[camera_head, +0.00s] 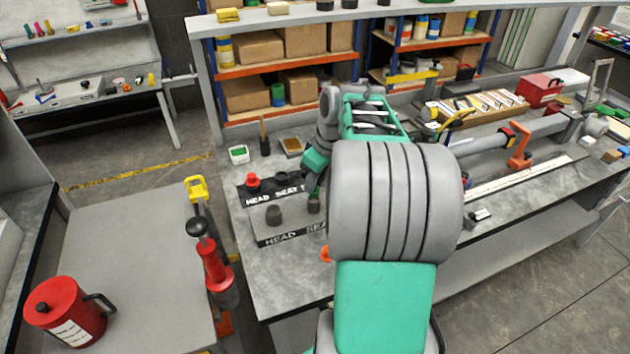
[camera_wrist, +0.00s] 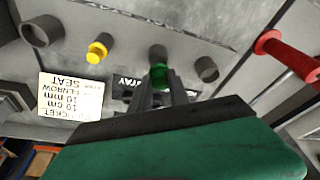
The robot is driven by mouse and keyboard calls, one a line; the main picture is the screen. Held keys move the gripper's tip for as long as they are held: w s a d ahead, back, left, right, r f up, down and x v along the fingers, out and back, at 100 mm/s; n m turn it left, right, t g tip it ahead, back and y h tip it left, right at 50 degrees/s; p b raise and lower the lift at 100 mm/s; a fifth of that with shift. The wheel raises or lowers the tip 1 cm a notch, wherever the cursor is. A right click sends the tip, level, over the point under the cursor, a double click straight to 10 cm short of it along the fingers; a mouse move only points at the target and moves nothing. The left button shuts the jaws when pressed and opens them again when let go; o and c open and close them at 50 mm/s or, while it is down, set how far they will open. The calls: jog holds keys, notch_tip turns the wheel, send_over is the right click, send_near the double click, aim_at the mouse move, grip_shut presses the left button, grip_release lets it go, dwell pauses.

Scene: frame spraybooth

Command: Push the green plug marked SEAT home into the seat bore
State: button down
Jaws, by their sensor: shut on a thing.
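My gripper (camera_wrist: 160,92) is shut on the green plug (camera_wrist: 160,76) in the wrist view. The plug sits against the near end of a dark grey tube (camera_wrist: 157,53). I cannot tell whether the plug is inside the bore or only in front of it.
A red plug (camera_head: 252,181) stands behind on a lettered strip. The wrist view shows a yellow plug (camera_wrist: 98,50), a grey tube (camera_wrist: 206,69), a SEAT ticket (camera_wrist: 71,95) and a red part (camera_wrist: 285,55).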

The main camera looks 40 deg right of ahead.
jog(key=shift+f+b, duration=1.1)
jog(key=shift+f, duration=0.3)
jog(key=c, duration=1.2)
grip_release()
jog(key=shift+o, duration=0.2)
jog(key=v, duration=0.8)
